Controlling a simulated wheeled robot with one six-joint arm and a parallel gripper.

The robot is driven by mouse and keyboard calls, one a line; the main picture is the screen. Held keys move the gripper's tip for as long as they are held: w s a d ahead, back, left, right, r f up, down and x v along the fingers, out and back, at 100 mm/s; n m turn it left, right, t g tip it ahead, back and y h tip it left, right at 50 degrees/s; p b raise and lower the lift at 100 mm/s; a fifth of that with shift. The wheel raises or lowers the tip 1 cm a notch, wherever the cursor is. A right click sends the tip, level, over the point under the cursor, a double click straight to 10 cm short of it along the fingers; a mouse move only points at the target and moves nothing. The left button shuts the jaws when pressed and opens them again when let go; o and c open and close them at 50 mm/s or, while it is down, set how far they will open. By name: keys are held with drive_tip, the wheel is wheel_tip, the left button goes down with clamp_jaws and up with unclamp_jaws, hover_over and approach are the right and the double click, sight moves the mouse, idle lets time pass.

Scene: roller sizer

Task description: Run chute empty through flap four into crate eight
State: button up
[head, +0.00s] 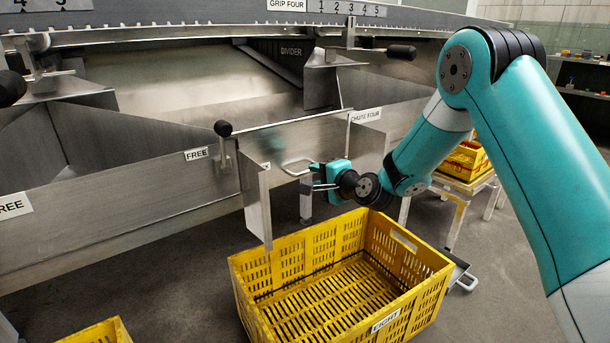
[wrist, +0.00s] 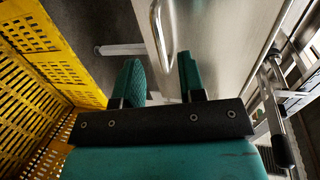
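My gripper (head: 314,179) is open and empty beside the bar handle (head: 296,166) on the metal flap (head: 300,139) at the end of the chute. In the wrist view, the handle (wrist: 162,28) stands ahead of the gap between my two green fingertips (wrist: 160,72), apart from them. The flap looks shut. The sign CHUTE FOUR (head: 366,115) is to its right. Yellow crate eight (head: 386,320), labelled EIGHTY or similar, stands below the flap and looks empty. The chute's inside behind the flap is hidden.
A black-knobbed lever (head: 223,129) stands left of the flap, by a FREE sign (head: 197,154). Another yellow crate (head: 98,332) is at bottom left. A filled yellow crate (head: 467,160) sits on a stand behind my arm. Grey floor shows around crate eight.

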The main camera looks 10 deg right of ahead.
sight(306, 173)
drive_tip(key=shift+b+x, duration=0.6)
drive_tip(key=shift+x, duration=2.3)
drive_tip(key=shift+a, duration=0.1)
clamp_jaws()
